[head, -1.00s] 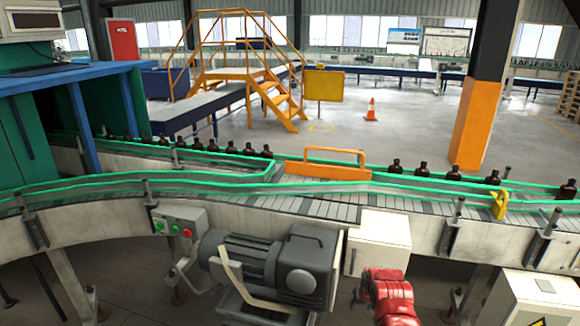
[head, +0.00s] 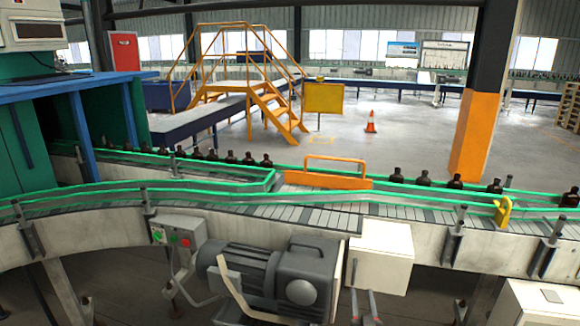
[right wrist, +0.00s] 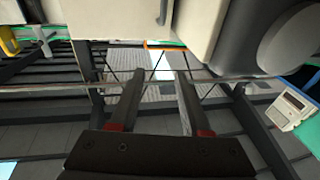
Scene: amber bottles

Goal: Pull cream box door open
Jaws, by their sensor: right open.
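The cream box (head: 385,254) is fixed under the conveyor, right of the grey motor, in the head view. Its door looks shut, with a thin dark upright handle (head: 354,271) near its left edge. My right gripper (head: 365,296) is below and in front of the box, close under the handle side. Its two fingers are apart with nothing between them. In the right wrist view the open fingers (right wrist: 159,75) point up the picture, and the dark handle (right wrist: 165,12) shows above them against the cream surface, apart from the fingertips. My left gripper is not in view.
The grey motor (head: 270,275) stands close left of the box, with a button panel (head: 176,237) beyond it. The conveyor (head: 325,207) with green rails runs above. Another cream cabinet (head: 535,303) is at lower right. Amber bottles (head: 455,182) stand on the line.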

